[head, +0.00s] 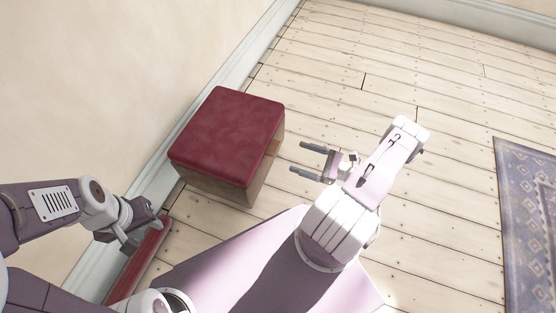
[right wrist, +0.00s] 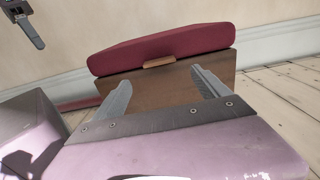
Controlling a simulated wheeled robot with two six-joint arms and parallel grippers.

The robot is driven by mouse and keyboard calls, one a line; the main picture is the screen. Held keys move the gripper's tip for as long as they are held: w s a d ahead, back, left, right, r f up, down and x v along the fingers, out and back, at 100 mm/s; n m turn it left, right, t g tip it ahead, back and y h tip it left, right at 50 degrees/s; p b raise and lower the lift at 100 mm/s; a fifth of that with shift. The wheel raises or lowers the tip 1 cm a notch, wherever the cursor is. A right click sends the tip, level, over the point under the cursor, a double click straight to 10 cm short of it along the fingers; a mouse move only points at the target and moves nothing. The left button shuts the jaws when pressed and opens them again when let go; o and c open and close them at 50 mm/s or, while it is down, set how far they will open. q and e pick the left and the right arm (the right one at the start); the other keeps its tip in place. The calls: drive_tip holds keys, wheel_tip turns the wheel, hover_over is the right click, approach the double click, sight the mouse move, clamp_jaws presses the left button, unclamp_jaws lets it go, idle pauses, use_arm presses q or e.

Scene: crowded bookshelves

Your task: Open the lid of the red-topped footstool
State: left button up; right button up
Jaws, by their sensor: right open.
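The footstool has a dark red padded lid (head: 228,137) on a brown wooden box (head: 222,188) and stands against the wall in the head view. The lid lies flat and closed on the box. In the right wrist view a small light wooden tab (right wrist: 159,63) sticks out under the front edge of the lid (right wrist: 160,48). My right gripper (head: 302,159) is open and empty, right of the footstool, its fingers pointing at the box and apart from it. My left gripper (head: 143,233) is at the lower left of the footstool, clear of it; its finger gap is unclear.
A flat red strip (head: 138,262) lies on the floor along the wall, partly behind my left gripper. The wall's pale baseboard (head: 203,110) runs close behind the footstool. A blue patterned rug (head: 527,220) lies at the right. The plank floor (head: 340,95) between is clear.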

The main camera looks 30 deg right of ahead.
sight(268, 147)
drive_tip(key=b+x, duration=0.4)
drive_tip(key=x, duration=0.4)
drive_tip(key=shift+w+a+f+b, duration=0.1)
drive_tip(key=shift+a+b, duration=0.1)
drive_tip(key=shift+b, duration=0.1)
drive_tip(key=shift+w+a, duration=0.2)
drive_tip(key=shift+w, duration=0.1)
